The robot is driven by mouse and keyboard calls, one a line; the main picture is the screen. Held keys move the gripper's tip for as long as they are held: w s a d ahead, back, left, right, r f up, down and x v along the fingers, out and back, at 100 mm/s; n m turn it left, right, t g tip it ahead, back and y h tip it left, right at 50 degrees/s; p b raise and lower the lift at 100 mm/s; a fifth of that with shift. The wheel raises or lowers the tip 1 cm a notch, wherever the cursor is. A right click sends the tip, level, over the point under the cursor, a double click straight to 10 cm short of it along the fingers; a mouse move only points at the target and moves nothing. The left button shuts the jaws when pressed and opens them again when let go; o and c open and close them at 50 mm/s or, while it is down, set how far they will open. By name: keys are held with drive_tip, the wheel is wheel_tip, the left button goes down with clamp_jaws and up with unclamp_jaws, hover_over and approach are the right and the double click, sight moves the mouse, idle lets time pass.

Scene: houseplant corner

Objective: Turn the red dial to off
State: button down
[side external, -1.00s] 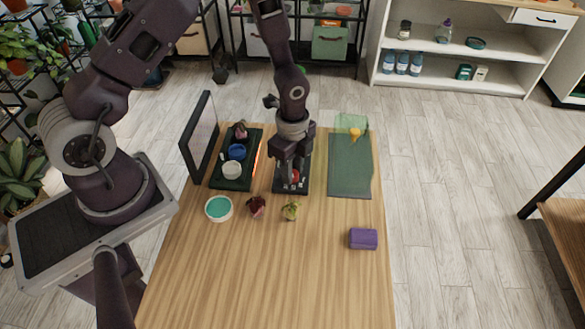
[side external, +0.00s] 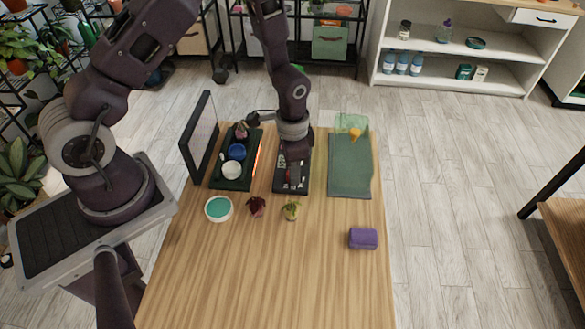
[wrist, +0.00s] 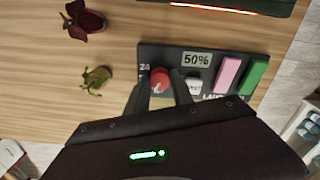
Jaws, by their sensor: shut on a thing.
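The red dial (wrist: 159,79) sits at the left end of a dark control panel (wrist: 222,61) in the wrist view. A pale pointer mark shows on its face, but its exact setting is too small to read. My gripper (wrist: 160,92) is shut on the dial, one finger on either side of it. In the side view, my gripper (side external: 293,165) is low over the panel (side external: 291,188) and hides most of the dial. The panel's display (wrist: 196,59) reads 50%.
The panel also carries a white switch (wrist: 193,85), a pink block (wrist: 228,73) and a green block (wrist: 253,77). A dark tray with pots (side external: 232,184) is left, a green mat (side external: 349,180) right. Two small plants (side external: 257,206) (side external: 291,210) lie in front.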

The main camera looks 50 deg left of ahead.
drive_tip(key=n, duration=0.5)
drive_tip(key=shift+n, duration=0.4)
idle(0.4)
drive_tip(key=c, duration=1.4)
unclamp_jaws()
wheel_tip(320, 180, up, 7)
drive_tip(key=shift+r, duration=0.1)
